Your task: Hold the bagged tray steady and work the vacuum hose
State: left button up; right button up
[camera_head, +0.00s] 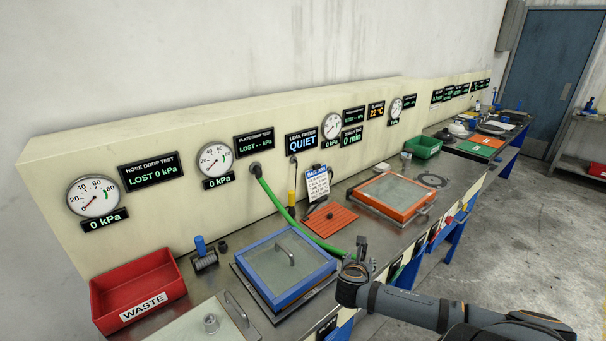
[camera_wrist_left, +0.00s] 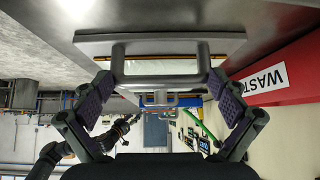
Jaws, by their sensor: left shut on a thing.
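The pale bagged tray (camera_head: 180,327) lies on the bench at the lower left of the head view, with a round metal fitting (camera_head: 210,323) on top and a grey handle (camera_head: 237,309) at its right end. My left gripper (camera_wrist_left: 163,95) shows only in the left wrist view, its fingers shut on the near grey handle (camera_wrist_left: 160,78) of the tray (camera_wrist_left: 90,48). The green vacuum hose (camera_head: 275,197) runs from the wall panel down to my right gripper (camera_head: 358,250). That gripper is at the hose's lower end; its fingertips are too small to read.
A blue-framed plate (camera_head: 284,262) with a handle lies right of the tray. A red waste bin (camera_head: 140,287) stands left. An orange mat (camera_head: 330,219) and an orange-framed plate (camera_head: 394,193) lie farther along. Gauges (camera_head: 94,196) line the panel.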

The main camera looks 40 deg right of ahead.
pick_arm(q)
jog(key=o, duration=0.9)
jog(key=shift+s+f, duration=0.1)
jog(key=shift+f, duration=0.25)
pick_arm(e)
jog(key=shift+w+f, duration=0.1)
